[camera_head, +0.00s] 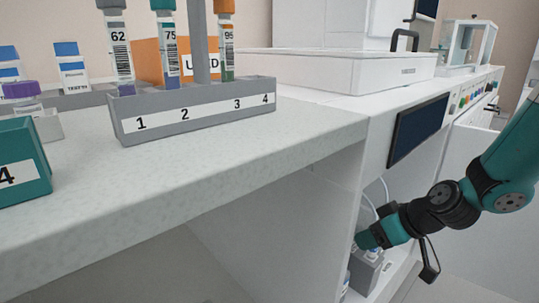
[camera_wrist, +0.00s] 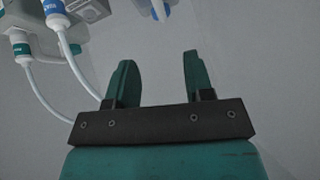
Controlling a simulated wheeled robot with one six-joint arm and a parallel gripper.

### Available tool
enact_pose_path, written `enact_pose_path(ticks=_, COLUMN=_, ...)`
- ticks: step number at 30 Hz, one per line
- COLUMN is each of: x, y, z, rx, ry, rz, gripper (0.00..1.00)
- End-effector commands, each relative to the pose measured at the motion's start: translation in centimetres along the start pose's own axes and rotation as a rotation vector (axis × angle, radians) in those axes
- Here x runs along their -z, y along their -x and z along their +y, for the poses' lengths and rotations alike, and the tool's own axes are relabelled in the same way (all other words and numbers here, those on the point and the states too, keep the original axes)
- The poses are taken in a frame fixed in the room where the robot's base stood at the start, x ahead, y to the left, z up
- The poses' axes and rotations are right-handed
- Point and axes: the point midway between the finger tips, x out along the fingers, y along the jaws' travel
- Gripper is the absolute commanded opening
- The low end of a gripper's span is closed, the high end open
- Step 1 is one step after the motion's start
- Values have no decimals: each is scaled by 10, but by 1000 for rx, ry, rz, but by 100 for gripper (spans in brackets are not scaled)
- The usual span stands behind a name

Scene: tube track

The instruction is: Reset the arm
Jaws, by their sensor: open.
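My gripper (camera_wrist: 157,68) is open in the wrist view, its two teal fingers apart with nothing between them. In the head view my teal and black arm (camera_head: 440,207) comes in from the right edge and slopes down to the left. Its end sits below the bench top, in front of the open space under the bench, near grey equipment there. I cannot make out the fingers in the head view. A plain grey surface lies beyond the fingers in the wrist view.
The grey rack (camera_head: 200,110) marked 1 to 4 holds three capped tubes on the bench (camera_head: 300,135). A teal block (camera_head: 22,165) stands at left. A dark screen (camera_head: 418,130) is above my arm. White tubing (camera_wrist: 75,65) with fittings is at the wrist view's upper left.

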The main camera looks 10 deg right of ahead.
Motion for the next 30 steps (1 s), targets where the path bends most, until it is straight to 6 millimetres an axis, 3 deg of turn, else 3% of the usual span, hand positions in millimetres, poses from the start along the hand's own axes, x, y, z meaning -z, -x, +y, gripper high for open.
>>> enact_pose_path(ticks=6, x=-17, y=36, z=-35, rx=-110, ry=-142, rz=-242, gripper=48)
enact_pose_path(ticks=17, x=-47, y=109, z=-57, rx=-431, ry=-452, rz=-414, gripper=48)
enact_pose_path(ticks=23, x=-25, y=109, z=-129, rx=-200, ry=-312, rz=-434, gripper=48)
enact_pose_path(ticks=30, x=-19, y=134, z=-219, rx=57, ry=-85, rz=-483, gripper=48)
